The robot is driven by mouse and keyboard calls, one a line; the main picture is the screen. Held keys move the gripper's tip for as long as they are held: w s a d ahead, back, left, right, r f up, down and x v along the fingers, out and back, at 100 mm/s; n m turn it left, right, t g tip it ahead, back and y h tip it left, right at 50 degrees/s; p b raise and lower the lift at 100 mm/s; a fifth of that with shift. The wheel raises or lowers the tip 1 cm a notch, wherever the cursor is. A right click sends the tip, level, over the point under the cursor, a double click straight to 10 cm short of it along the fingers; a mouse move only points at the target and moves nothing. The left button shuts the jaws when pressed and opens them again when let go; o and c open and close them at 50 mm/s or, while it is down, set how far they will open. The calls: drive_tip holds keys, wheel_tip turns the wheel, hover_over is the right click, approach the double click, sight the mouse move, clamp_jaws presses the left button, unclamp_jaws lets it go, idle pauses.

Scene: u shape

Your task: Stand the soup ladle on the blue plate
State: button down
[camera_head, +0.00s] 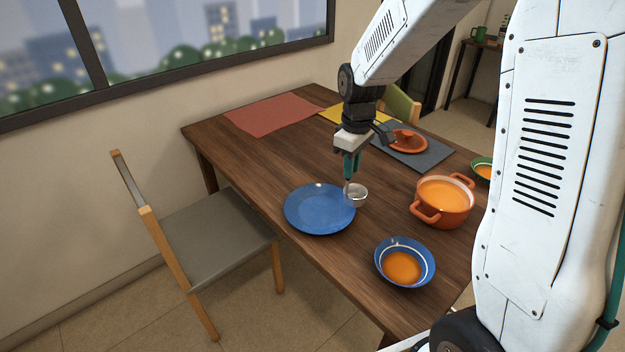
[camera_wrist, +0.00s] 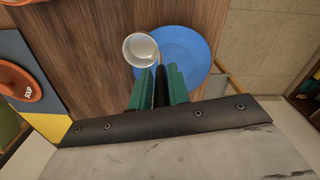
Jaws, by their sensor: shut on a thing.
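The soup ladle (camera_head: 357,196) has a shiny metal bowl and a dark handle. My gripper (camera_head: 351,172) is shut on the ladle's handle, with the ladle upright and its bowl low. In the wrist view the ladle's bowl (camera_wrist: 141,50) shows ahead of the green fingertips (camera_wrist: 159,88), overlapping the left edge of the plate. The blue plate (camera_head: 312,212) lies flat and empty on the table, just left of the ladle in the head view. It also shows in the wrist view (camera_wrist: 185,52). I cannot tell whether the ladle touches the plate or table.
An orange pot (camera_head: 443,198) of soup stands to the right. A blue bowl (camera_head: 405,262) with soup sits at the front. An orange lid (camera_head: 407,142) lies on a grey mat (camera_head: 432,155) behind. A chair (camera_head: 213,240) stands left of the wooden table (camera_head: 240,160).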

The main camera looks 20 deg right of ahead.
drive_tip(key=w+a+f, duration=0.4)
drive_tip(key=a, duration=0.5)
drive_tip(key=shift+f, duration=0.2)
drive_tip(key=shift+w+f, duration=0.1)
drive_tip(key=shift+f, duration=0.05)
drive_tip(key=c, duration=1.3)
unclamp_jaws()
wheel_tip(320, 180, up, 12)
drive_tip(key=s+d+r+m, duration=0.2)
drive_tip(key=s+r, duration=0.2)
drive_tip(key=s, duration=0.4)
drive_tip(key=s+d+r+m, duration=0.1)
drive_tip(key=s+d+r, duration=0.1)
drive_tip(key=s+r, duration=0.45)
drive_tip(key=s+f+m, duration=0.1)
drive_tip(key=s, duration=0.5)
drive_tip(key=s+d+f+m, duration=0.1)
drive_tip(key=s, duration=0.5)
drive_tip(key=s+d+f+m+t, duration=0.1)
drive_tip(key=s+m, duration=0.1)
drive_tip(key=s, duration=0.4)
drive_tip(key=shift+s, duration=0.25)
